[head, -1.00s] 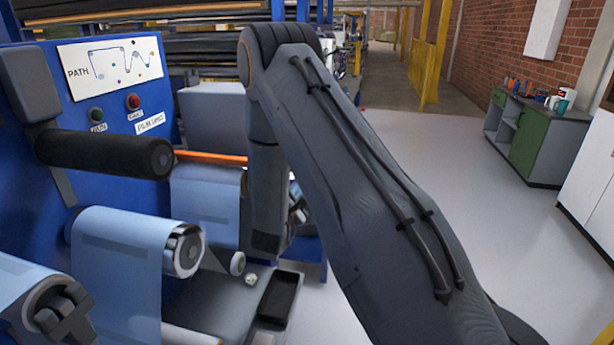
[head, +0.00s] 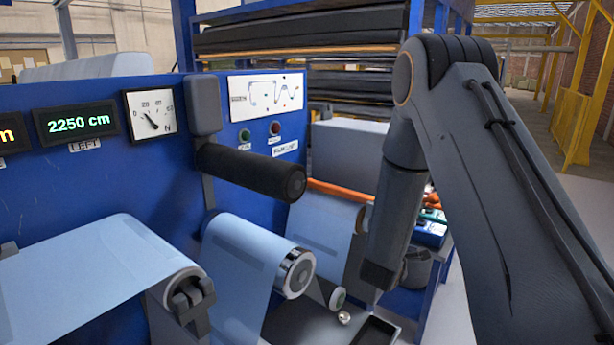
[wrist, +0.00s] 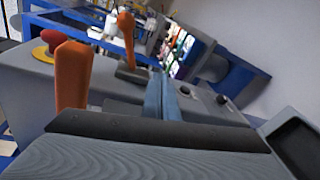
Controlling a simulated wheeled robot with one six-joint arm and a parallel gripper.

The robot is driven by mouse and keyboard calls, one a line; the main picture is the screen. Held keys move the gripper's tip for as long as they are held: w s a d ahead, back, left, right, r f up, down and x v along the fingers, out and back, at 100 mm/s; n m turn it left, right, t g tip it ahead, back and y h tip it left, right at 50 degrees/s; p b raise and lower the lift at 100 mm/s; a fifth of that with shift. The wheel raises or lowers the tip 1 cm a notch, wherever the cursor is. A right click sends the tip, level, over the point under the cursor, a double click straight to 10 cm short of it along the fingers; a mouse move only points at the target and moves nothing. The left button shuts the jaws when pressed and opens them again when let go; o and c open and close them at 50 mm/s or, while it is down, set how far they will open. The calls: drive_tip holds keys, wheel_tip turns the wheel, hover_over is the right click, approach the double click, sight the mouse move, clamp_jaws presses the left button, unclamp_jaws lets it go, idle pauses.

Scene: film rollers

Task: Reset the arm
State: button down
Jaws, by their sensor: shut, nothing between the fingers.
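My arm (head: 500,200) rises from the lower right in the head view, bends at the top and hangs down at the front of the film machine. Its lower link (head: 400,190) points downward. My gripper (wrist: 161,97) shows in the wrist view as two narrow blue-grey fingers close together beyond a dark bar. It is shut, with nothing seen between the fingers. In the head view I cannot make out its fingertips.
Blue film runs over rollers (head: 298,272) beside the arm, below a black roller (head: 250,172). A dark tray (head: 368,333) lies below. The wrist view shows orange levers (wrist: 72,75) and a red knob (wrist: 49,38) on a grey surface. Floor is open at right.

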drive_tip(key=s+a+f+m+g+y+b, duration=0.25)
drive_tip(key=s+a+m+g+y, duration=0.25)
drive_tip(key=s+a+m+y, duration=0.35)
drive_tip(key=s+a+m+g+b, duration=0.3)
drive_tip(key=s+a+m+g, duration=0.1)
drive_tip(key=s, duration=1.8)
drive_tip(key=m+g, duration=0.1)
drive_tip(key=g, duration=0.1)
drive_tip(key=shift+s+f+m+g, duration=0.2)
drive_tip(key=shift+s+m+g, duration=0.15)
drive_tip(key=shift+g, duration=0.05)
drive_tip(key=shift+d, duration=0.1)
